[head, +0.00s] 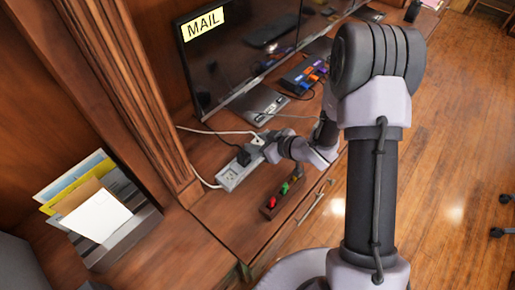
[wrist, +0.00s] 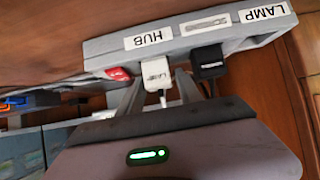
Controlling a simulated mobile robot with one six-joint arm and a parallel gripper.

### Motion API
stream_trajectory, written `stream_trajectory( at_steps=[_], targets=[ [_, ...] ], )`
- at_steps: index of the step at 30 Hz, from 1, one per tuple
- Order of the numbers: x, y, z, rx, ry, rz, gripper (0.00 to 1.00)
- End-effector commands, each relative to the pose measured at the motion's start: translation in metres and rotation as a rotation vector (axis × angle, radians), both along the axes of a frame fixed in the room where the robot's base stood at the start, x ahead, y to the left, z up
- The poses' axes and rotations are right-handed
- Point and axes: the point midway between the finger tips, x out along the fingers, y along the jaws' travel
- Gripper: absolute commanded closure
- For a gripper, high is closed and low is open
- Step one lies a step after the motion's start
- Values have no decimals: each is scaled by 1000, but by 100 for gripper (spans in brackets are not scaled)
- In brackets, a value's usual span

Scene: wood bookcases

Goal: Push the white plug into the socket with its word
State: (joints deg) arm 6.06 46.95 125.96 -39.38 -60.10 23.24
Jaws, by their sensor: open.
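The grey power strip (head: 232,174) lies on the wooden desk; its side in the wrist view (wrist: 100,57) bears the labels HUB (wrist: 148,38) and LAMP (wrist: 263,12). The white plug (wrist: 155,75) stands at the strip by the HUB label, with small print I cannot read for certain. My gripper (wrist: 160,94) is open, its fingers on either side of the white plug. How deep the plug sits is hidden. A black plug (wrist: 209,62) stands beside it, towards LAMP. In the head view my gripper (head: 268,151) is over the strip's far end.
A red switch (wrist: 119,74) is on the strip. White cables (head: 208,131) run across the desk. A holder with coloured pegs (head: 283,190) is near the front edge. A letter rack (head: 125,240) is at left.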

Motion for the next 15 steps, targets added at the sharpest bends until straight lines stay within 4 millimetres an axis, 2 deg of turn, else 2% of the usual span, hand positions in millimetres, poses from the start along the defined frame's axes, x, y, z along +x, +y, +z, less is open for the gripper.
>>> stream_trajectory(
  at_steps=[3, 4, 10, 15],
  targets=[
    [0, 0, 1, 0, 0, 0, 58],
    [0, 0, 1, 0, 0, 0, 62],
    [0, -1, 1, 0, 0, 0, 100],
    [0, -1, 1, 0, 0, 0, 100]
  ],
)
